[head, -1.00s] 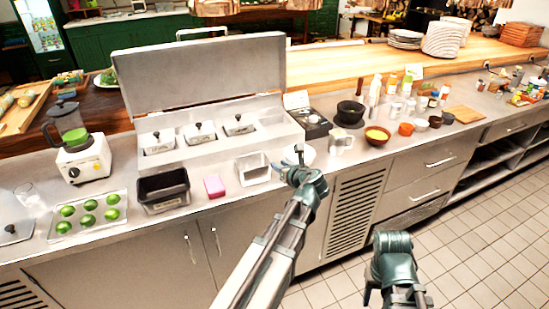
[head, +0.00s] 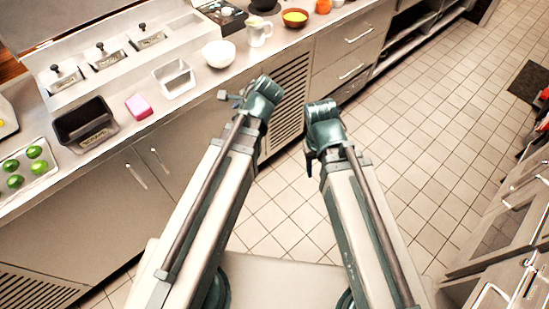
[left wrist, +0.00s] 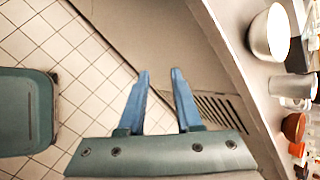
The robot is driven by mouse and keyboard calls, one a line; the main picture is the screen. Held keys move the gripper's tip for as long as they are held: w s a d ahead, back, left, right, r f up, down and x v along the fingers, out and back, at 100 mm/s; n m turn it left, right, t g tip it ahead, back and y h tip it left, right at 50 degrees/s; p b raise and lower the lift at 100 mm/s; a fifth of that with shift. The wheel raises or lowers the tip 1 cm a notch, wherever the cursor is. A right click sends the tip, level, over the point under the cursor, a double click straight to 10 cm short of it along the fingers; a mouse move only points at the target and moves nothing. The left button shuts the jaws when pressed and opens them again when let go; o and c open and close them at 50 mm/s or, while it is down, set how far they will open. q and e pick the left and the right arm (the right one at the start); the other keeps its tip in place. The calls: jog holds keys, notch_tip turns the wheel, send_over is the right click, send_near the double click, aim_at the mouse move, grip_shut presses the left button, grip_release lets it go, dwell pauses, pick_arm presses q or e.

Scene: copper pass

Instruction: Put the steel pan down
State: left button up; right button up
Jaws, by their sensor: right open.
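A small open metal pan (head: 176,80), which I take as the steel pan, stands upright on the steel counter between a pink sponge (head: 139,106) and a white bowl (head: 218,54). My left gripper (head: 228,97) is apart from it, in front of the counter edge. In the left wrist view its two blue fingers (left wrist: 161,74) are spread with nothing between them. My right gripper (head: 309,160) is open over the floor, away from the counter, with nothing visible in it.
A dark pan (head: 86,124) and a tray of limes (head: 45,177) stand to the left. A metal jug (head: 259,34) and a bowl of yellow food (head: 295,18) stand to the right. Cabinets (head: 500,235) line the right side.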

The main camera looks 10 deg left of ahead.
pick_arm(q)
jog(key=s+d+f+n+g+h, duration=0.2)
jog(key=s+d+n, duration=0.3)
jog(key=s+d, duration=0.2)
jog(key=s+d+f+n+g+h, duration=0.2)
jog(key=s+d+n+h, duration=0.1)
jog(key=s+d+n, duration=0.3)
jog(key=shift+s+d+f+g, duration=0.4)
jog(key=shift+s+d, duration=0.1)
jog(key=shift+d, duration=0.1)
jog(key=shift+o, duration=0.2)
jog(key=shift+r, duration=0.1)
